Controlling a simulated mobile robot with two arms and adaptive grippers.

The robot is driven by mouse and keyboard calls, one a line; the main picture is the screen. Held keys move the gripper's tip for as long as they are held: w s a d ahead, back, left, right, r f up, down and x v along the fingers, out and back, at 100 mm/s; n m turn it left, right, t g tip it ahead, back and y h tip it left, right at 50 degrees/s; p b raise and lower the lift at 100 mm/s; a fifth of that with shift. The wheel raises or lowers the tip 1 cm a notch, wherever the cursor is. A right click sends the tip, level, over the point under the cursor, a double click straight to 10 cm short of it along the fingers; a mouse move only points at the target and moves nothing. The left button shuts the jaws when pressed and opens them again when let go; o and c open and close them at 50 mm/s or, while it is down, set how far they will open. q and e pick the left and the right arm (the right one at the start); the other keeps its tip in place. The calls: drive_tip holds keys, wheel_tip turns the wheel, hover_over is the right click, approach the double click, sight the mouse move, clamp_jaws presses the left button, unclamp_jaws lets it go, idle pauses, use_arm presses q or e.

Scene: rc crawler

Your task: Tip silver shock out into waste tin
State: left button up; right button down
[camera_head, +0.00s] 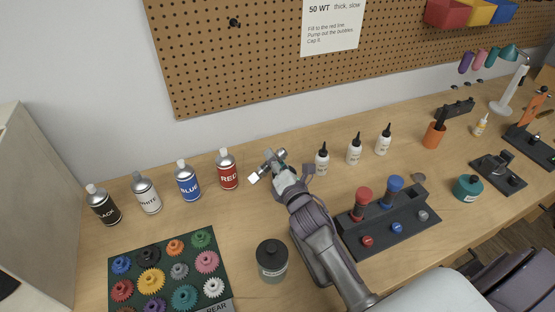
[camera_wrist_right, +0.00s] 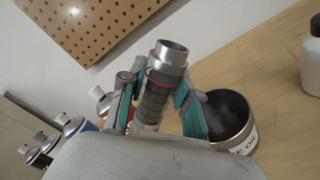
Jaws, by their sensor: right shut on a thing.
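My right gripper (camera_head: 276,167) is over the bench, right of the red can. In the right wrist view, the silver shock (camera_wrist_right: 154,98), a grey ribbed cylinder with a red ring and a bright metal end, stands tilted between the fingers (camera_wrist_right: 158,92). The gripper is shut on it. The waste tin (camera_wrist_right: 248,136) is close to the right finger, with a metal rim, a dark inside and a partly hidden label. The metal end of the shock points up, not into the tin. In the head view I cannot pick out the tin for certain. My left gripper is out of view.
Spray cans, including the red can (camera_head: 227,170), stand left. White dropper bottles (camera_head: 354,150) stand behind. A dark stand (camera_head: 395,240) with red and blue shocks is right of my arm. A dark jar (camera_head: 272,262) and a gear mat (camera_head: 212,255) are in front.

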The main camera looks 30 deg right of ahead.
drive_tip(key=f+m+b, duration=0.1)
drive_tip(key=a+f+m+b, duration=0.1)
drive_tip(key=m, duration=0.1)
drive_tip(key=shift+f+m, duration=0.25)
drive_tip(key=shift+m, duration=1.05)
drive_tip(key=shift+m+b, duration=0.6)
drive_tip(key=shift+m, duration=0.3)
drive_tip(key=shift+r+m+p, duration=0.6)
drive_tip(key=shift+m+p, duration=0.1)
drive_tip(key=shift+p, duration=0.35)
drive_tip(key=m+p, duration=0.1)
drive_tip(key=m, duration=0.1)
drive_tip(key=shift+d+r+m, duration=0.1)
drive_tip(key=shift+d+m, duration=0.05)
drive_tip(key=shift+m, duration=0.25)
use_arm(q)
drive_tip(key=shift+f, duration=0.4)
use_arm(e)
drive_tip(key=shift+m, duration=0.6)
